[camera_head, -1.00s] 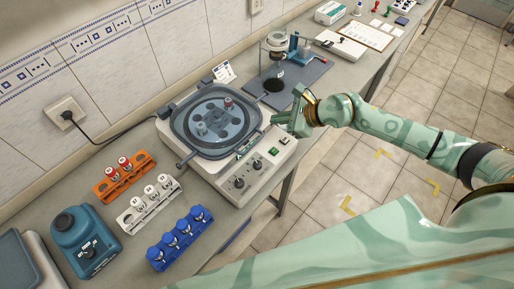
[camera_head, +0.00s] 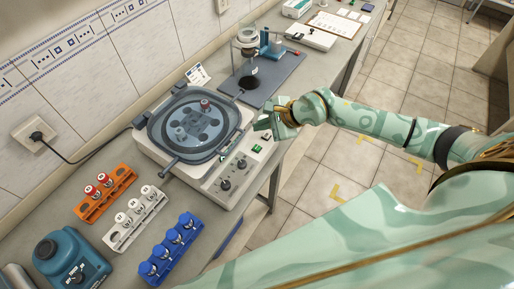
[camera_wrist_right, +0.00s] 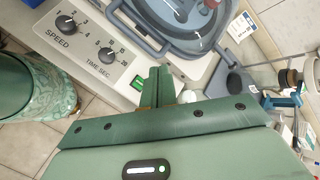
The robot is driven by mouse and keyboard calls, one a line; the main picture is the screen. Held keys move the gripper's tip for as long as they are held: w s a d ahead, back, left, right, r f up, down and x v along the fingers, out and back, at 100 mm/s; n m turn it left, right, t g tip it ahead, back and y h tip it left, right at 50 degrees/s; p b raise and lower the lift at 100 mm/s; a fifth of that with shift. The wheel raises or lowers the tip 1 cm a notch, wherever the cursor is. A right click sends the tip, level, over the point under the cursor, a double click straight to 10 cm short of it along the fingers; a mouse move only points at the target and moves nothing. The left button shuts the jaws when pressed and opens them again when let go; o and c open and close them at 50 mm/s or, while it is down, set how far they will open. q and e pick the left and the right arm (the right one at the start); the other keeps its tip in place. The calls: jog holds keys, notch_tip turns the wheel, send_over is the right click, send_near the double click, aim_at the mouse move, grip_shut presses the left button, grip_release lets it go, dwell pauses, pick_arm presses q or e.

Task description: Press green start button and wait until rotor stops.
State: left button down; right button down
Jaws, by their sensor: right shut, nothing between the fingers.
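The centrifuge (camera_head: 208,182) stands on the bench with a grey rotor (camera_head: 192,124) under a clear lid frame. A red-capped tube (camera_head: 205,104) and a grey-capped tube (camera_head: 180,133) sit in the rotor. The green start button (camera_head: 256,149) is on the front panel, near two dark knobs. My right gripper (camera_head: 265,123) is shut and empty, just beyond the button, apart from it in the head view. In the right wrist view the shut fingers (camera_wrist_right: 158,84) point at the panel beside the green button (camera_wrist_right: 137,83). My left gripper is out of view.
Orange (camera_head: 107,193), white (camera_head: 135,222) and blue (camera_head: 170,247) tube racks stand in front of the centrifuge. A teal device (camera_head: 70,258) is at lower left. A dark mat (camera_head: 268,80) with a stand lies behind. The bench edge runs right of the panel.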

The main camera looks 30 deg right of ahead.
jog(key=b, duration=0.5)
send_over(260, 150)
notch_tip(260, 150, down, 6)
jog(key=shift+d+f, duration=0.1)
jog(key=shift+f, duration=0.5)
dwell(0.6)
jog(key=shift+f, duration=0.15)
dwell(0.5)
jog(key=shift+f+b, duration=0.25)
jog(key=shift+b, duration=0.1)
